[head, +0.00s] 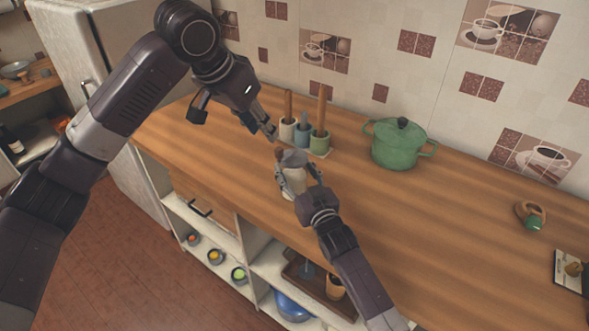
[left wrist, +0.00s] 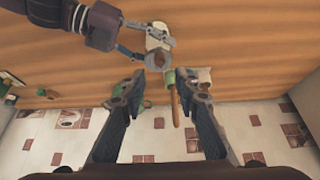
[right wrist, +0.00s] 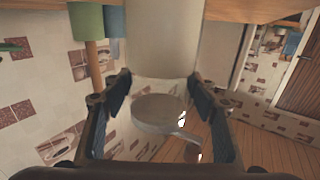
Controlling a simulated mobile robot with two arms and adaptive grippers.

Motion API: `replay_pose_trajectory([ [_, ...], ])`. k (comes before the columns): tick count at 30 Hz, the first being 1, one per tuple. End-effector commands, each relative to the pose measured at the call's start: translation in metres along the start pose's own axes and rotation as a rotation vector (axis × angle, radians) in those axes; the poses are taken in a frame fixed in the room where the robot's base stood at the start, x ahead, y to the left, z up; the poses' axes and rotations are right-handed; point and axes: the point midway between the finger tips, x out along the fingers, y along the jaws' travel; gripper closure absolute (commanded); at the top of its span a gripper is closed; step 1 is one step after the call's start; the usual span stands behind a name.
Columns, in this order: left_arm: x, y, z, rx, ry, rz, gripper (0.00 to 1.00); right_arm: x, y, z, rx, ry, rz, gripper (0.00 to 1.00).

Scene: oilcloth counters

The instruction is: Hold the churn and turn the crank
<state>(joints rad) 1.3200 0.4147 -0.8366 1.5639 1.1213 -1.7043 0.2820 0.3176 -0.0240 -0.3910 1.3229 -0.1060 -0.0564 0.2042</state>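The churn (head: 295,182) is a pale jar with a grey lid; it stands upright near the front edge of the wooden counter. My right gripper (head: 300,184) has its fingers on both sides of the churn body (right wrist: 163,40), and they appear to touch it. The grey lid (right wrist: 158,108) and the crank arm with a small brown knob (right wrist: 191,153) show in the right wrist view. My left gripper (head: 268,132) is open and empty, above and behind the churn. In the left wrist view the lid (left wrist: 158,61) lies beyond its parted fingers (left wrist: 160,88).
Green (head: 320,143), blue (head: 302,136) and cream (head: 287,131) crocks with utensils stand close behind the churn. A green pot (head: 398,146) stands farther right, and a small brown-and-green item (head: 531,214) lies beyond. The counter (head: 430,235) right of the churn is clear.

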Motion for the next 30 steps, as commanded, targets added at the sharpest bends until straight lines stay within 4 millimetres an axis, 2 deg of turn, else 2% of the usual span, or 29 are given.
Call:
replay_pose_trajectory([
  [1, 0.0, 0.0, 0.0, 0.0, 0.0, 0.0, 0.71, 0.0, 0.0, 0.0, 0.0, 0.0, 0.0, 0.58],
  [11, 0.0, 0.0, 0.0, 0.0, 0.0, 0.0, 0.71, 0.0, 0.0, 0.0, 0.0, 0.0, 0.0, 0.94],
  [12, 0.0, 0.0, 0.0, 0.0, 0.0, 0.0, 0.68, 0.0, 0.0, 0.0, 0.0, -0.001, 0.0, 0.94],
  [16, 0.002, 0.001, -0.006, 0.0, -0.009, 0.002, 0.68, 0.0, 0.0, 0.0, 0.0, -0.001, 0.0, 0.94],
  [24, 0.015, 0.001, -0.037, 0.0, -0.069, 0.005, 0.68, 0.0, 0.0, 0.001, -0.001, -0.001, -0.001, 0.94],
  [30, 0.021, 0.0, -0.048, 0.0, -0.097, 0.001, 0.68, 0.0, 0.0, 0.001, 0.0, -0.001, 0.0, 0.94],
])
